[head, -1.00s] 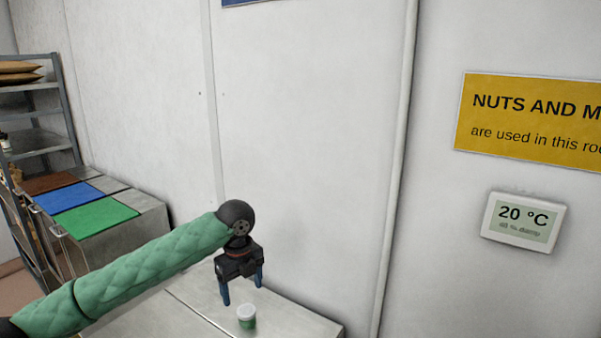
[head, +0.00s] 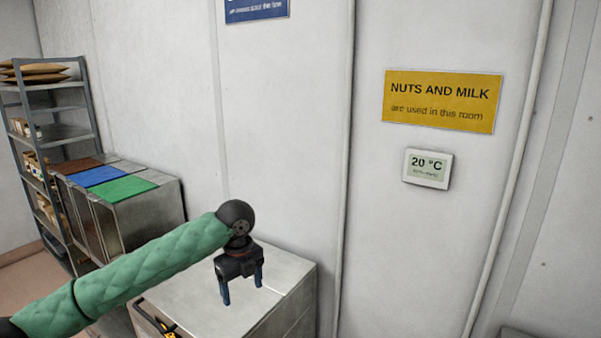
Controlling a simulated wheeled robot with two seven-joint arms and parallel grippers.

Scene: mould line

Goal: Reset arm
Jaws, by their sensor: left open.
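My left gripper (head: 242,294) points down at the end of my green-sleeved left arm. Its two blue fingers are apart, with nothing between them. In the picture it lies over the top of a metal cabinet (head: 282,275); I cannot tell how far above that top it is. My right gripper is not in view.
A yellow and black item (head: 158,322) shows at the cabinet's front left. Metal units with brown, blue (head: 96,176) and green (head: 124,190) lids stand left, beside a shelf rack (head: 88,95). A yellow sign (head: 443,118) and a thermometer display (head: 427,167) hang on the wall.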

